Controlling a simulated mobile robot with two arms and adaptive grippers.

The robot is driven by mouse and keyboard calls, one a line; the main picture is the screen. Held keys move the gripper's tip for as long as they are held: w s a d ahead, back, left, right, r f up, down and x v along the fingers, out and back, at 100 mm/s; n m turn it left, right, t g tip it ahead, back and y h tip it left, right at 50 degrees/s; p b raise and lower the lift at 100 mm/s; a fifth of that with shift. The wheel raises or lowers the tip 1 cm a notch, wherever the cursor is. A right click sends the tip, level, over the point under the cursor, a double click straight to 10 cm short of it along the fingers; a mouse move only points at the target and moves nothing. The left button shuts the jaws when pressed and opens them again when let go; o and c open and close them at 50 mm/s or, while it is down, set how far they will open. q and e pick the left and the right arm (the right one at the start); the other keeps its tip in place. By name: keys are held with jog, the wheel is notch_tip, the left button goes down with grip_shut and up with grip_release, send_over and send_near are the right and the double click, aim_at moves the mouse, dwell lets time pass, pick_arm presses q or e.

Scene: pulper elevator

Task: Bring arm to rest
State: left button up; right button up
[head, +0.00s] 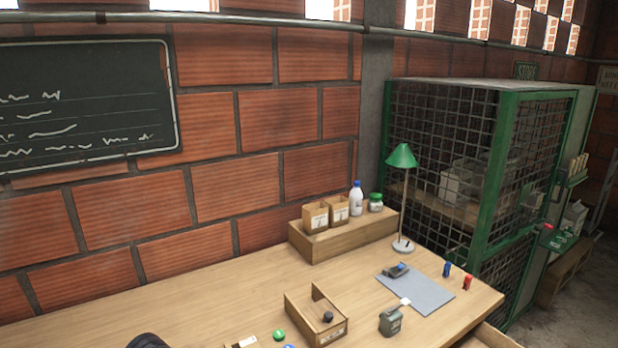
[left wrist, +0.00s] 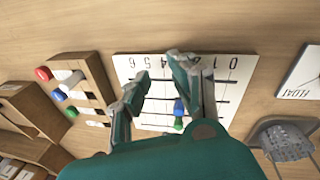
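My left gripper (left wrist: 160,72) shows in the left wrist view with its two fingers apart and nothing seen between the tips. It is above a white numbered board (left wrist: 232,72) with dark lines, lying on the wooden table. A blue piece (left wrist: 179,107) and a green piece (left wrist: 178,124) are on the board, close to the right finger and partly hidden by it. How far the fingers are above the board I cannot tell. No gripper is clearly seen in the head view. My right gripper is in neither view.
A wooden rack (left wrist: 84,85) with coloured pieces is left of the board, and a grey mesh item (left wrist: 285,140) is right. In the head view, the table (head: 200,300) carries an open wooden box (head: 316,318), a grey mat (head: 425,293) and a green lamp (head: 402,156). A green mesh cage (head: 490,190) stands behind.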

pick_arm(q)
jog(key=s+d+f+m+h, duration=0.1)
jog(key=s+d+f+m, duration=0.4)
jog(key=s, duration=0.5)
jog(key=s+a+r+m+t+y, duration=0.25)
jog(key=s+m, duration=0.35)
jog(key=s, duration=0.6)
notch_tip(320, 180, down, 28)
jog(key=s+g, duration=0.2)
jog(key=s, duration=0.1)
jog(key=s+a+f+g, duration=0.1)
jog(key=s+a+f, duration=0.2)
jog(key=s+f, duration=1.2)
jog(key=shift+s, duration=0.2)
jog(key=shift+s+a+g+h, duration=0.1)
jog(key=shift+s+g+h, duration=0.05)
jog(key=shift+g+h, duration=0.1)
